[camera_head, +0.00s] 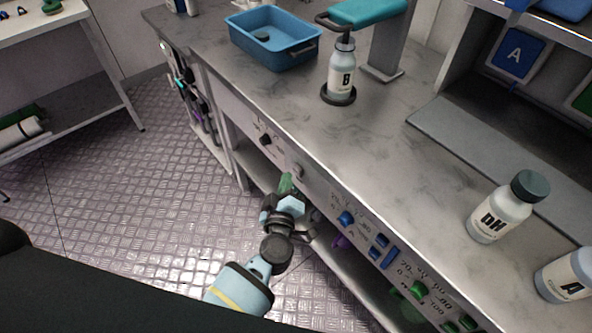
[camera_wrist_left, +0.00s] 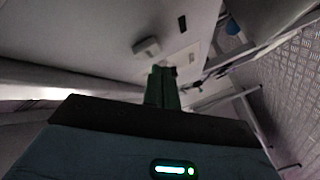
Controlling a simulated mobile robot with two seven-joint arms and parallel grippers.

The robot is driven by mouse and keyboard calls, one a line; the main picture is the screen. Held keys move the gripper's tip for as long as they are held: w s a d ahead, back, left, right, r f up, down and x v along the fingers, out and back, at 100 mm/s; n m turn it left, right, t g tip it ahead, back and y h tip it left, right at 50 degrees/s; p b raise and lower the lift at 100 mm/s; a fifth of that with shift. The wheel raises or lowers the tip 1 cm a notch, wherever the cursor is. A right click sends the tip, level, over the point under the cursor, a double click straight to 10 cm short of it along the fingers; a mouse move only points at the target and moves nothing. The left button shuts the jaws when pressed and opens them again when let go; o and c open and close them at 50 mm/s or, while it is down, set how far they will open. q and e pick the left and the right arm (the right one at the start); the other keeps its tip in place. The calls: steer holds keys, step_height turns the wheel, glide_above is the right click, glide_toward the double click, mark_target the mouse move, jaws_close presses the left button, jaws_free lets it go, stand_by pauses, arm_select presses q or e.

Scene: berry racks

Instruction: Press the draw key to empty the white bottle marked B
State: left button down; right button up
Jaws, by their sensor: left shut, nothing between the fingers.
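The white bottle marked B (camera_head: 341,78) stands upright on a black round base (camera_head: 338,98) on the counter, under a teal dispenser head (camera_head: 362,12). On the counter's front panel are a small pale key (camera_head: 298,170) and a black knob (camera_head: 265,140); I cannot read a draw label on either. My left gripper (camera_head: 286,184) is shut and empty, its green fingertips close in front of the panel, just below the pale key. In the left wrist view the shut fingertips (camera_wrist_left: 164,84) point at the panel near a pale raised block (camera_wrist_left: 147,47); contact cannot be told. My right gripper is not in view.
A blue tray (camera_head: 272,57) sits at the back left of the counter. Blue knobs (camera_head: 346,218) and green knobs (camera_head: 418,289) line the panel. The floor at left is clear.

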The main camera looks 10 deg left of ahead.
arm_select(q)
steer(key=shift+w, duration=0.1)
stand_by(0.4)
steer(key=shift+w+d, duration=0.25)
steer(key=shift+w+d, duration=0.25)
steer(key=shift+w, duration=0.1)
stand_by(1.1)
steer(key=shift+s, duration=0.1)
steer(key=shift+s+a+p, duration=0.4)
steer(key=shift+s+a, duration=0.1)
steer(key=shift+s, duration=0.1)
